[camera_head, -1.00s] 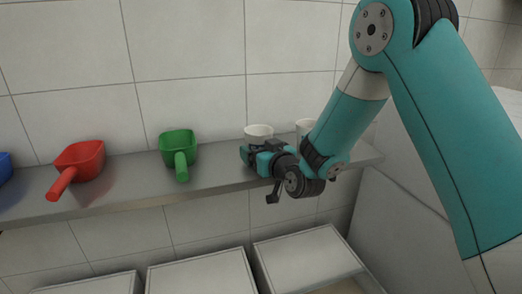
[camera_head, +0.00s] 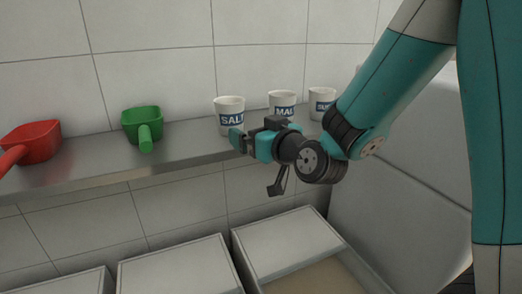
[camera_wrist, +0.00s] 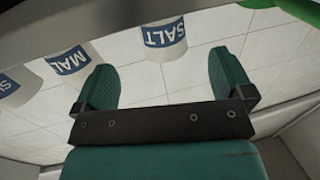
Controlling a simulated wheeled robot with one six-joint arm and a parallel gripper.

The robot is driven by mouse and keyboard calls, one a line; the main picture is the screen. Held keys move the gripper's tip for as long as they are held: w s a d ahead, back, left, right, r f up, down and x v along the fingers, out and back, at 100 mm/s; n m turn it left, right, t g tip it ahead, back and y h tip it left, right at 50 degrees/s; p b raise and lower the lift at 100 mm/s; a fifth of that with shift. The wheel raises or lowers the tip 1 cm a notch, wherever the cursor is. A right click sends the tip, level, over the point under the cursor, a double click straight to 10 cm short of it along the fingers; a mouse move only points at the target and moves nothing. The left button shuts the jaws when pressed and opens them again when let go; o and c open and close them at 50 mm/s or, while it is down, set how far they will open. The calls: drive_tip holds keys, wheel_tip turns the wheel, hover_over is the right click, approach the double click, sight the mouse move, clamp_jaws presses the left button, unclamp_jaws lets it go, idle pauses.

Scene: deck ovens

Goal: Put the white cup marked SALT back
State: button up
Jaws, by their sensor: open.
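The white cup marked SALT (camera_head: 230,104) stands upright on the steel shelf (camera_head: 75,172), at the left end of a row of white cups. My gripper (camera_head: 240,140) is just in front of the shelf, close to the SALT cup's lower part in the head view. In the wrist view the SALT cup (camera_wrist: 164,36) appears upside down, beyond and between my two spread fingers. The gripper (camera_wrist: 170,85) is open with nothing between its fingers. The cup is apart from the fingers there.
A cup marked MAL (camera_head: 283,103) and another white cup (camera_head: 321,102), its label partly readable, stand to the right. A green scoop (camera_head: 142,124) and a red scoop (camera_head: 33,143) lie to the left. Bins (camera_head: 285,245) stand below; a tiled wall (camera_head: 150,50) is behind.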

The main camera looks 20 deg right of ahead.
drive_tip(key=shift+b+v, duration=0.65)
drive_tip(key=shift+v, duration=0.2)
drive_tip(key=s+a+f+n+g+y, duration=0.2)
drive_tip(key=s+a+f+g+y, duration=0.15)
drive_tip(key=s+a+g, duration=0.55)
drive_tip(key=s+d+f+n+g+h, duration=0.1)
drive_tip(key=s+g, duration=0.3)
drive_tip(key=s, duration=0.4)
drive_tip(key=s+f+n+g+h, duration=0.1)
drive_tip(key=s+g, duration=0.3)
drive_tip(key=s, duration=0.4)
drive_tip(key=shift+s+d+h, duration=0.15)
drive_tip(key=shift+d+h, duration=0.25)
drive_tip(key=shift+h, duration=0.05)
